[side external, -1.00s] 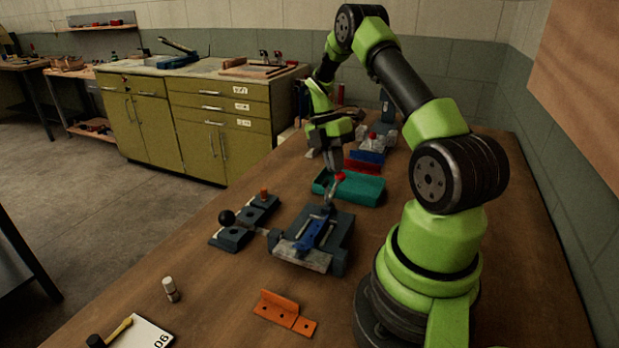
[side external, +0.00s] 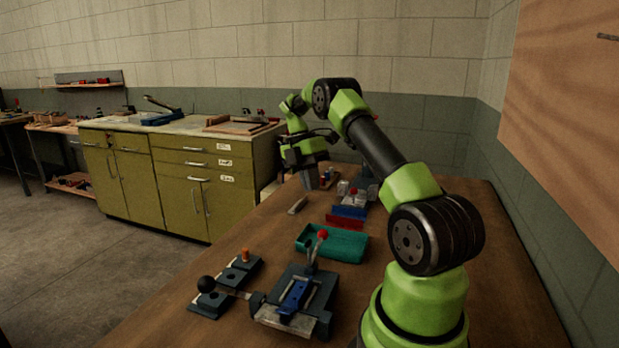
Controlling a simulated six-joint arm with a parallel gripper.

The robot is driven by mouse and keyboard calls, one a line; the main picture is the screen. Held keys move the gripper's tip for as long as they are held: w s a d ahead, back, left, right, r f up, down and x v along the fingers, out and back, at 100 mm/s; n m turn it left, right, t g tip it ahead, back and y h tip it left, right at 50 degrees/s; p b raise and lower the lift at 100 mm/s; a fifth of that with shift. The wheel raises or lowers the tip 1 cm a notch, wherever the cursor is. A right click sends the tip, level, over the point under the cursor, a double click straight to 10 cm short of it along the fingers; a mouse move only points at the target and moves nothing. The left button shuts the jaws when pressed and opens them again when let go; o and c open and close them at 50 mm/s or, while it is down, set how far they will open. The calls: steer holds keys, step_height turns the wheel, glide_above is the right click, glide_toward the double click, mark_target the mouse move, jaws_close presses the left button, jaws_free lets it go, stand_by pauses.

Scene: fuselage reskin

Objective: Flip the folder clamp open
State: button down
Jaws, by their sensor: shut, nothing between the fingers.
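The folder (side external: 297,299) is a dark blue-grey block fixture on the wooden bench, with a bright blue strip (side external: 295,295) along its top. Its clamp lever (side external: 312,258) stands up at the back with a red ball (side external: 322,235) on its end. A thin rod runs left from the folder toward a black ball (side external: 206,284). My gripper (side external: 311,186) hangs pointing down at the far part of the bench, well behind the lever and apart from it. It is shut and empty. The fingertips are small and dark here.
A teal tray (side external: 335,244) lies just behind the folder. Red and blue blocks (side external: 348,212) and other small parts sit farther back. A dark plate with an orange peg (side external: 245,256) is at left. An olive cabinet (side external: 180,180) stands beyond the bench. Bare bench lies right of the tray.

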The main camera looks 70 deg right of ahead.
steer(key=shift+w+d+r, duration=0.2)
steer(key=shift+r, duration=0.35)
steer(key=w+a+r+m+t+h, duration=0.15)
steer(key=a+r+m+t, duration=0.5)
steer(key=a+r, duration=0.95)
steer(key=s+a+f+m+t+y, duration=0.1)
steer(key=s+a+m+t, duration=0.3)
steer(key=s+a+m, duration=0.8)
steer(key=a+f, duration=0.1)
steer(key=a, duration=0.2)
steer(key=shift+a+f+y, duration=0.35)
steer(key=shift+s, duration=0.1)
